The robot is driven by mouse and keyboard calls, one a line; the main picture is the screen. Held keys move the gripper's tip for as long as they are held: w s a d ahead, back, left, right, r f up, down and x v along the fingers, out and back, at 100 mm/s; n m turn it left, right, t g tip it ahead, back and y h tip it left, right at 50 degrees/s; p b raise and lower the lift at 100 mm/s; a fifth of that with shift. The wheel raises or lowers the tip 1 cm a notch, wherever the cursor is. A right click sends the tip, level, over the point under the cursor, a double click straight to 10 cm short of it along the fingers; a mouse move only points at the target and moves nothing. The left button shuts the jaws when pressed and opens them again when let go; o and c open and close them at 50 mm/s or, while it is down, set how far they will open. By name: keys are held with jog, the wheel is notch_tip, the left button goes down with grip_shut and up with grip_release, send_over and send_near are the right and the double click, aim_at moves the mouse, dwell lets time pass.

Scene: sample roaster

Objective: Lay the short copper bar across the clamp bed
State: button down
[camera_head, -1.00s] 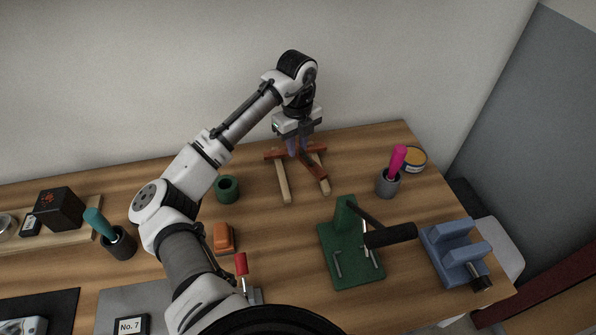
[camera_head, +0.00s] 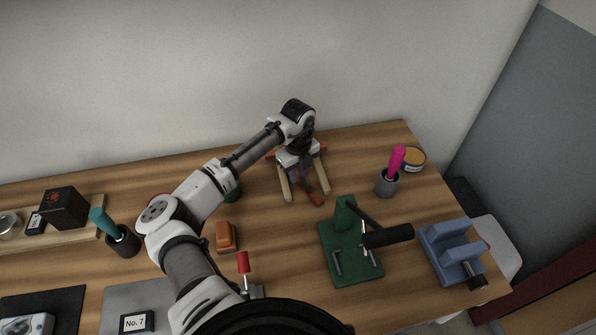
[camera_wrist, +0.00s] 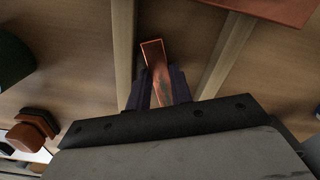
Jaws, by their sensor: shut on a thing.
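A short copper bar (camera_wrist: 155,58) is held between the two fingers of my gripper (camera_wrist: 159,88) in the wrist view. In the head view the bar (camera_head: 316,198) pokes out below my gripper (camera_head: 306,175), at the near end of two wooden rails (camera_head: 284,184). I cannot tell whether it touches them. A green fixture (camera_head: 332,262), seemingly the clamp with its bed, stands to the near right of my gripper. It has an upright post, a black-handled lever to the right and thin metal rods on its base. The bed is bare of copper.
Another copper bar (camera_wrist: 275,8) lies across the rails' far part. A grey cup (camera_head: 386,188) with a pink-handled tool and a round tin (camera_head: 412,159) stand at right. A blue vise-like block (camera_head: 450,250) is at the right edge. Clear table lies between rails and green fixture.

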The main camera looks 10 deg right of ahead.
aim_at(298, 177)
jog(key=c, duration=1.5)
grip_release()
jog(key=shift+f, duration=0.1)
notch_tip(298, 177, up, 12)
jog(key=shift+r+b, duration=0.15)
jog(key=shift+b, duration=0.7)
jog(key=shift+s, duration=0.1)
